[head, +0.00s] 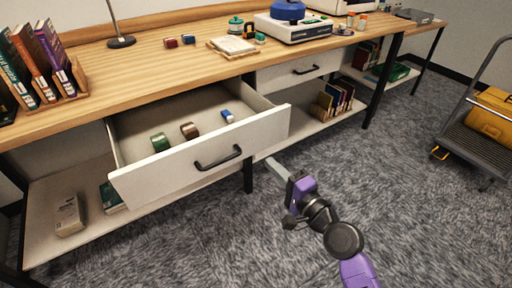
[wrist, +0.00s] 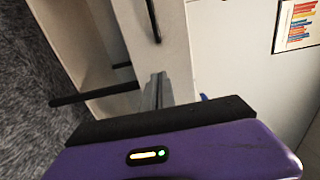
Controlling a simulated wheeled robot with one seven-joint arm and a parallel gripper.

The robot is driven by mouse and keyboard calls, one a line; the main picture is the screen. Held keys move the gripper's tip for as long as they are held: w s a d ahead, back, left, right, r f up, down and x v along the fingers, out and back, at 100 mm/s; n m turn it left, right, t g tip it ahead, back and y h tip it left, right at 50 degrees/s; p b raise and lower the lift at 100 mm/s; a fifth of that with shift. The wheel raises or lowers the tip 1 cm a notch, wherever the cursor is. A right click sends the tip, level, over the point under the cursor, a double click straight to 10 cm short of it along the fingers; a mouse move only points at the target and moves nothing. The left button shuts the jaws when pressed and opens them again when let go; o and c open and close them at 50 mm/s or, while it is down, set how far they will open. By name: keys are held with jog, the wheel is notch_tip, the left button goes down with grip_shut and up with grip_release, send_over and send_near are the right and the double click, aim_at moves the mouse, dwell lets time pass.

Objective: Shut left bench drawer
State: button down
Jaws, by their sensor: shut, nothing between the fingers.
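The left bench drawer (head: 205,158) is pulled well out from under the wooden bench top in the head view. Its white front carries a black bar handle (head: 218,158). Inside lie a green item (head: 160,142), a brown item (head: 189,131) and a blue-and-white item (head: 227,116). My gripper (head: 271,163) is shut and empty, low and to the right of the handle, near the drawer front's right end; I cannot tell whether it touches. In the wrist view, the fingers (wrist: 157,90) point toward a white panel with a dark handle (wrist: 152,20).
The right bench drawer (head: 300,70) appears shut. A bench leg (head: 248,175) stands below the open drawer's right side. Lower shelves hold books (head: 335,98) and a box (head: 68,215). A cart (head: 480,130) with a yellow case stands at right. Carpet in front is clear.

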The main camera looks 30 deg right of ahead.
aim_at(249, 142)
jog(key=w, duration=0.8)
jog(key=shift+w, duration=0.4)
jog(key=shift+w, duration=0.1)
